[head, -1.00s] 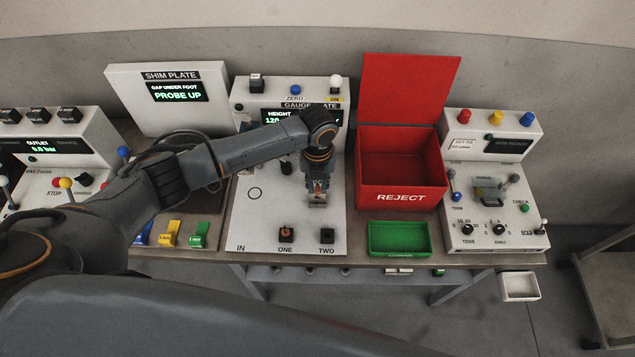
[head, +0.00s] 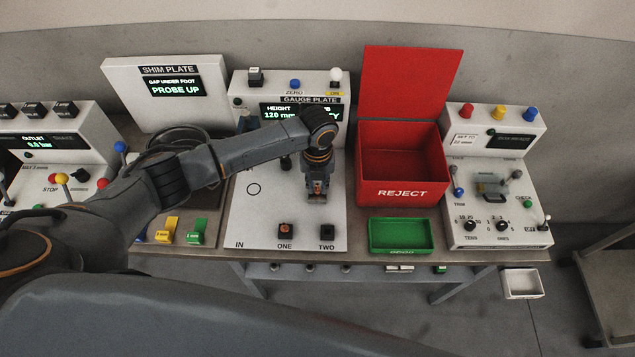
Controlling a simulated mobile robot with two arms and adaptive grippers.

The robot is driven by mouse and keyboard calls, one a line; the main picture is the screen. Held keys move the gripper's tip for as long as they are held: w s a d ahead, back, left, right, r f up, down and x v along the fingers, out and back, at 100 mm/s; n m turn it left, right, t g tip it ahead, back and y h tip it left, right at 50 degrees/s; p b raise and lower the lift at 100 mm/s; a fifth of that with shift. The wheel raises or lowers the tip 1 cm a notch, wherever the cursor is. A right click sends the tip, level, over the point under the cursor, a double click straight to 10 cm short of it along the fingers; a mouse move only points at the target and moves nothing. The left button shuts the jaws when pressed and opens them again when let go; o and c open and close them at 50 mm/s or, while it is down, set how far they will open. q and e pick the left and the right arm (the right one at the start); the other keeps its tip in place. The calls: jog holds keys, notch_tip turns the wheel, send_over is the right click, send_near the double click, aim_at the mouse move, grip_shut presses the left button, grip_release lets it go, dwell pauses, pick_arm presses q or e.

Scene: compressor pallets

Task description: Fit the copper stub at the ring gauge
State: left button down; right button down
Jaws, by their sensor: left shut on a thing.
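My left gripper (head: 317,196) reaches over the right part of the white gauge plate (head: 262,215) and points down. It is shut on a small piece, taken to be the copper stub, which its fingers mostly hide. The plate's display (head: 283,113) reads 120 mm, partly behind my arm. My right gripper is not in view.
A red REJECT box (head: 402,194) with its lid up and a green tray (head: 402,249) stand right of the plate. A control panel (head: 497,233) is further right. The SHIM PLATE display (head: 170,90), yellow (head: 167,229) and green (head: 197,231) blocks are left.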

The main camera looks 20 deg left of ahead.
aim_at(317, 184)
pick_arm(q)
jog(key=shift+f, duration=0.25)
jog(key=c, duration=1.2)
grip_release()
jog(key=shift+o, duration=0.2)
jog(key=shift+r, duration=0.4)
notch_tip(317, 184, up, 11)
